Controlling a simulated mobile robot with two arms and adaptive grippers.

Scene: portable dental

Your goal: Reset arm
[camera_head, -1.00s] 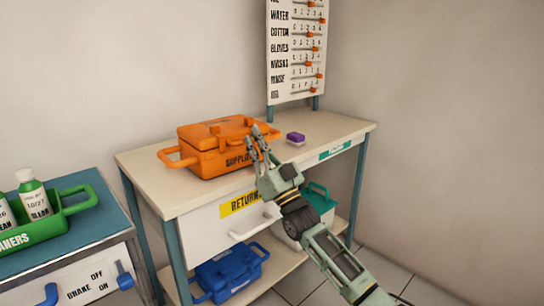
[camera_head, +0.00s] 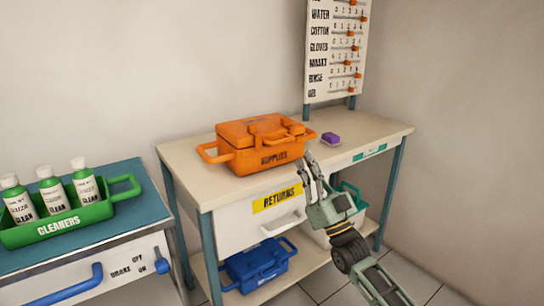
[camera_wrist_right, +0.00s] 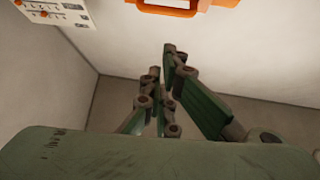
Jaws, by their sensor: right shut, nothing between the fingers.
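My right gripper (camera_head: 313,172) is in front of the table's front edge, to the right of the yellow RETURNS label. Its fingers are shut and point up, with nothing between them. In the right wrist view the same fingers (camera_wrist_right: 168,75) point up toward a wall, apart from any object. The left gripper is in neither view.
An orange SUPPLIES case (camera_head: 262,142) and a purple block (camera_head: 330,139) sit on the table (camera_head: 384,126). A board with sliders (camera_head: 336,50) stands behind. A green CLEANERS caddy (camera_head: 92,222) with bottles is at left.

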